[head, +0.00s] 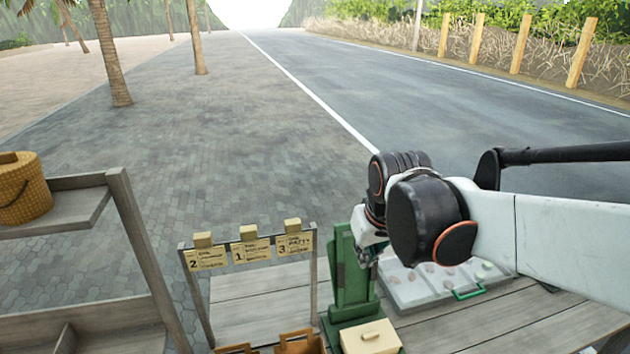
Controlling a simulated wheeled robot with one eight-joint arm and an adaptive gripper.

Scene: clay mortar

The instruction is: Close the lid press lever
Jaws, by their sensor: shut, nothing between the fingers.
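A pale tray with a green handle (440,285) and small pieces lies right of the press, partly under my arm. A rack with numbered cards (250,250) stands left. Brown crates (300,342) are at the front.

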